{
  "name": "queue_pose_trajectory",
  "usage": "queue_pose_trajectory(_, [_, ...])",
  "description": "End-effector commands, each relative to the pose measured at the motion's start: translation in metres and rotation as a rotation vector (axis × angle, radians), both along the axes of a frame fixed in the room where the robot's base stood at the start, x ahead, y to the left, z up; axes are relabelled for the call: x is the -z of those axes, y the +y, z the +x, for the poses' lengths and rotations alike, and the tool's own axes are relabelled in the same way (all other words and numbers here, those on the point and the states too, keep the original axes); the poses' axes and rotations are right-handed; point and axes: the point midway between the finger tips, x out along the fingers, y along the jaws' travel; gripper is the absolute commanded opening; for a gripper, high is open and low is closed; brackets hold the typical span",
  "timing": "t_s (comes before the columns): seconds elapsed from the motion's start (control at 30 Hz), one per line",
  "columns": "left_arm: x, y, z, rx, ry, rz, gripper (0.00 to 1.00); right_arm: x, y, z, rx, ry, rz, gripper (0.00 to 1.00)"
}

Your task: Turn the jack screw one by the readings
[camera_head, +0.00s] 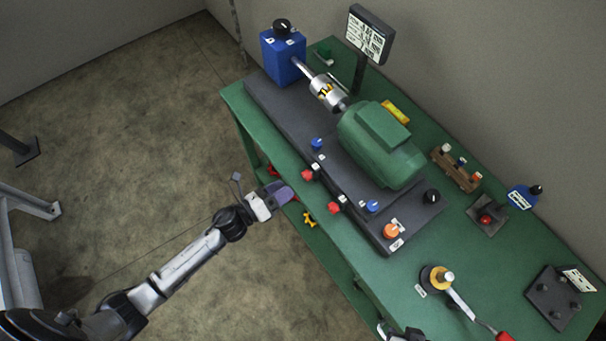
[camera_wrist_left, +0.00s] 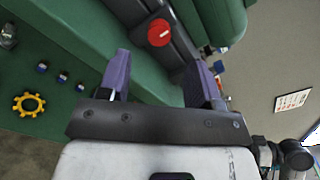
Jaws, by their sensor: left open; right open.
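A green motor (camera_head: 382,145) sits on a dark base plate (camera_head: 270,103) and is joined by a silver coupling (camera_head: 327,92) to a blue box (camera_head: 283,56). Red screw knobs (camera_head: 308,174) (camera_head: 334,207) stick out from the base's front side, with blue knobs (camera_head: 317,144) (camera_head: 372,206) above. A display (camera_head: 369,36) shows readings too small to read. My left gripper (camera_head: 279,195) is open and empty, in front of the bench edge near the red knobs. In the left wrist view, a red knob (camera_wrist_left: 160,33) lies ahead between its fingers, apart from them. My right gripper (camera_head: 398,335) is open, mostly cut off at the bottom edge.
The green bench (camera_head: 460,250) also holds an orange knob (camera_head: 391,231), a brown rack (camera_head: 457,168), a red-button box (camera_head: 487,217), a wrench-like tool (camera_head: 460,300) and a dark block (camera_head: 553,299). A yellow gear (camera_wrist_left: 28,104) lies on the lower shelf.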

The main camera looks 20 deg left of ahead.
Motion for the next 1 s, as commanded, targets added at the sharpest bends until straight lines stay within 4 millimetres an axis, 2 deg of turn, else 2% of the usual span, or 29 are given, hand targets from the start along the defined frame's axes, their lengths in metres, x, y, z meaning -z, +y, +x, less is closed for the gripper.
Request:
queue_pose_trajectory(0.2, [0.0, -0.02, 0.034, 0.0, -0.001, -0.002, 0.58, 0.0, -0.002, 0.0, -0.005, 0.0, -0.008, 0.43])
queue_pose_trajectory(0.4, [0.0, -0.032, 0.054, -0.001, 0.001, -0.002, 0.58, 0.0, -0.002, 0.0, -0.004, 0.0, -0.008, 0.43])
queue_pose_trajectory(0.6, [0.0, -0.038, 0.064, -0.001, 0.002, -0.001, 0.58, 0.001, -0.001, 0.0, -0.002, 0.0, -0.004, 0.43])
queue_pose_trajectory(0.97, [0.0, -0.039, 0.066, -0.001, 0.002, -0.001, 0.58, 0.0, 0.001, 0.0, 0.003, 0.0, 0.004, 0.43])
queue_pose_trajectory(1.0, [0.0, -0.039, 0.065, -0.001, 0.002, -0.001, 0.55, 0.0, 0.001, 0.0, 0.003, 0.0, 0.004, 0.43])
